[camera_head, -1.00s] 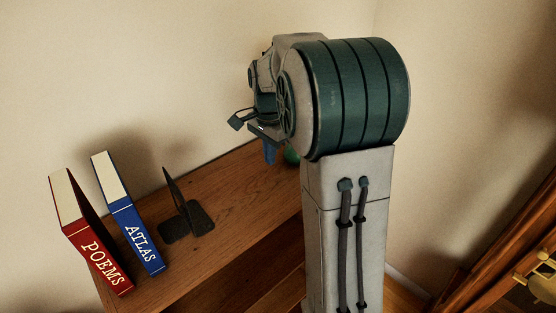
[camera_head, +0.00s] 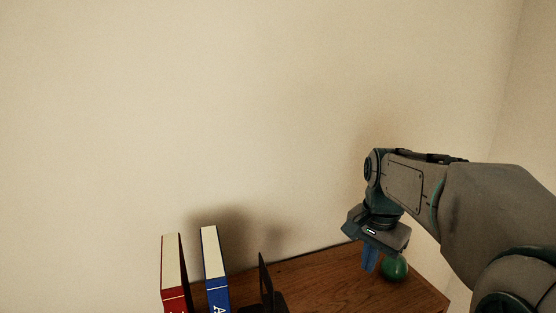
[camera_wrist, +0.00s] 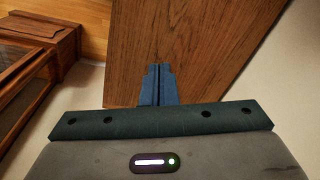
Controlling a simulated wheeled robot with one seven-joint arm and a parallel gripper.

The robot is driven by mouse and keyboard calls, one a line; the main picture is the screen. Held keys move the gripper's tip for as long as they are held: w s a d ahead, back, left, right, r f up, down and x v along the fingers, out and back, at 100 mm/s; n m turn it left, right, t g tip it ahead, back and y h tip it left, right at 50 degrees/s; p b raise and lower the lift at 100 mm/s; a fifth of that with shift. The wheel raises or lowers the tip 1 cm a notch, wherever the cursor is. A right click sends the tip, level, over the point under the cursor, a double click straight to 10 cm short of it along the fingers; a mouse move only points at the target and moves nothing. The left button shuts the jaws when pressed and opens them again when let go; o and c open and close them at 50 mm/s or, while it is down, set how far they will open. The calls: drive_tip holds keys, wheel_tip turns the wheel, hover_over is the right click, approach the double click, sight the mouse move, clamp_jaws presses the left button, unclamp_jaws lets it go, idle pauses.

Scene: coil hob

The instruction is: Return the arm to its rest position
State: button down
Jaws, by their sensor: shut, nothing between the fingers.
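My gripper (camera_head: 370,258) is above the right part of the wooden shelf top (camera_head: 325,278) in the head view, pointing down. Its blue fingers are together with nothing between them. They also show shut in the wrist view (camera_wrist: 158,84), over bare wood. My arm reaches in from the right side of the head view, bent, with its forearm running left to the wrist.
A green round object (camera_head: 395,268) sits on the shelf just right of my fingers. A red book (camera_head: 173,270), a blue book (camera_head: 214,268) and a dark bookend (camera_head: 267,285) stand to the left. The wall is close behind. Wooden furniture (camera_wrist: 40,45) shows left in the wrist view.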

drive_tip(key=s+a+f+n, duration=0.1)
drive_tip(key=s+f+n, duration=0.1)
drive_tip(key=s, duration=0.3)
drive_tip(key=s+a+f+n+t, duration=0.1)
drive_tip(key=s+a+f+n, duration=0.1)
drive_tip(key=s+n, duration=0.2)
drive_tip(key=s+a+f+n+t, duration=0.1)
drive_tip(key=s+f+n, duration=0.1)
drive_tip(key=s, duration=0.4)
drive_tip(key=shift+a+f+n, duration=0.15)
drive_tip(key=shift+f+n, duration=0.15)
drive_tip(key=shift+n, duration=0.6)
